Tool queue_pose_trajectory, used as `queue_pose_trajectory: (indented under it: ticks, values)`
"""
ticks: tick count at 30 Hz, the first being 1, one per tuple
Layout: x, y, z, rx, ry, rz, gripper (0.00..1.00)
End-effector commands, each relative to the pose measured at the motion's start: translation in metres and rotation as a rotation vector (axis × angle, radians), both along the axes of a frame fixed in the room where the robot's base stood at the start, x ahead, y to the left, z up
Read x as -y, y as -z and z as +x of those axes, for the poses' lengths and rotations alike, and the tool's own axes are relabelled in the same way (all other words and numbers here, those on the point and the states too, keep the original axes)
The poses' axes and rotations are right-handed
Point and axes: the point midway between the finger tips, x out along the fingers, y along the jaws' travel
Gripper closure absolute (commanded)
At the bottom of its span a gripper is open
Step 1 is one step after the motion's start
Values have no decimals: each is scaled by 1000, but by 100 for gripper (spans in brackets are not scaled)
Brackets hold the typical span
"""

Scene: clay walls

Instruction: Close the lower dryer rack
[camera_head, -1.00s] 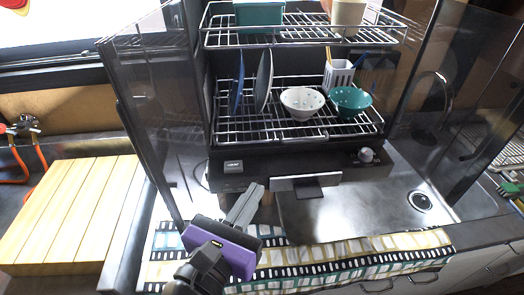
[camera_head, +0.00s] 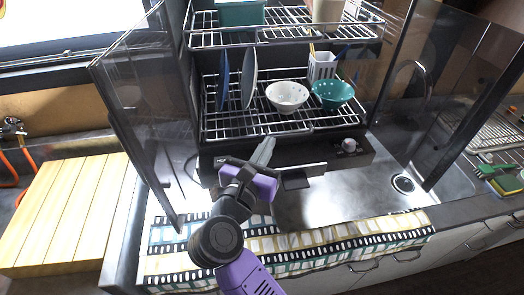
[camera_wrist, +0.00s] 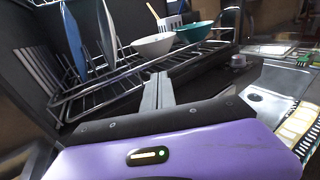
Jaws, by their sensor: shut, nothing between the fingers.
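The lower dryer rack (camera_head: 225,122) is a wire rack inside a dark dryer cabinet with its glass doors open. It holds upright blue and grey plates, a white speckled bowl (camera_head: 287,96), a teal bowl (camera_head: 332,94) and a white utensil holder (camera_head: 322,66). In the wrist view the lower rack (camera_wrist: 100,92) extends toward me, its front rail close by. My gripper (camera_head: 264,150) is shut and empty, its fingertips at the front of the lower rack near the front rail. In the wrist view my gripper's fingers (camera_wrist: 158,92) point at the rail; contact is unclear.
The upper rack (camera_head: 285,38) holds a teal container and a beige one. The left glass door (camera_head: 135,95) and right glass door (camera_head: 455,95) stand open on both sides. A sink (camera_head: 345,190), a patterned towel (camera_head: 300,243) and a wooden board (camera_head: 70,210) lie lower down.

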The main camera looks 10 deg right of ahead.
Motion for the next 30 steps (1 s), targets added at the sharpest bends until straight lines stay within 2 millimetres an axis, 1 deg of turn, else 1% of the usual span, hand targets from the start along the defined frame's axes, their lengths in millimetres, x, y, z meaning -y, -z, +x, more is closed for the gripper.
queue_pose_trajectory:
  ticks: [11,14,18,21,30]
  values:
    - [0,1,3,1,0,-1,100]
    - [0,1,15,2,2,-1,100]
    - [0,1,36,1,2,-2,100]
    - [0,1,44,0,1,-1,100]
    - [1,-1,47,1,-1,2,100]
